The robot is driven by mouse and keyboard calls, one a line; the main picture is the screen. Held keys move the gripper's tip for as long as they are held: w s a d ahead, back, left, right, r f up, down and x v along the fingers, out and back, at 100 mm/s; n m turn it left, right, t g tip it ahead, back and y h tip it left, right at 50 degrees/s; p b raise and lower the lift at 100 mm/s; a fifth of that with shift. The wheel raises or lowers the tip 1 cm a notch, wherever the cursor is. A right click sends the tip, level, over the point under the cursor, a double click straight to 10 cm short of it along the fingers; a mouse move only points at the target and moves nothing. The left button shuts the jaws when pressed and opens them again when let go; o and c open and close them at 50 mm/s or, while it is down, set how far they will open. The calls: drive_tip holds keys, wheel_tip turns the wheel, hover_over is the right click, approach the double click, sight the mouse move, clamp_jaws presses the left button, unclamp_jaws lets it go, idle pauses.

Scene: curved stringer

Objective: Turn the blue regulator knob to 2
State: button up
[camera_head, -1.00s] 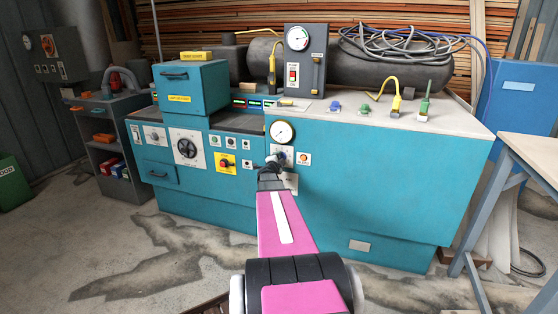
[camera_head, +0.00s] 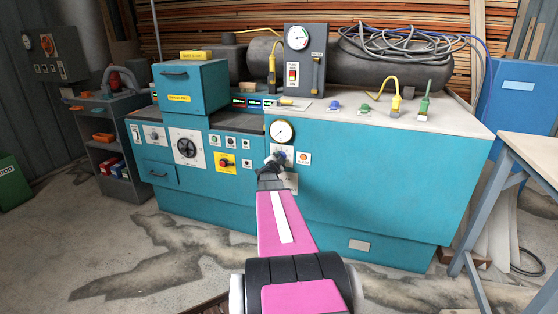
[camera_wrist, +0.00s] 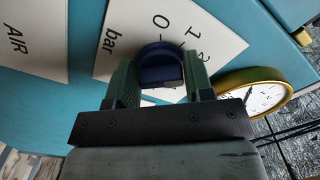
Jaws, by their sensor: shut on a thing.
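The blue regulator knob (camera_wrist: 160,64) sits on a white scale plate (camera_wrist: 208,32) in the wrist view. The plate shows the figures 0, 1 and 2 and the word "bar". My gripper (camera_wrist: 160,82) has its two green fingers on either side of the knob and is shut on it. In the head view the knob (camera_head: 282,156) shows small below the round gauge, with my gripper (camera_head: 273,162) at it. My wrist partly covers the plate there. I cannot tell exactly which figure the knob points to.
A brass-rimmed gauge (camera_head: 281,131) is just above the knob, and an orange button plate (camera_head: 304,158) is close on its right. A white "AIR" label (camera_wrist: 28,42) lies beside the scale plate. The teal panel to the right is clear.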

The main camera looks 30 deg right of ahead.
drive_tip(key=shift+w+d, duration=0.1)
drive_tip(key=o, duration=0.9)
drive_tip(key=shift+c, duration=0.2)
drive_tip(key=v, duration=1.1)
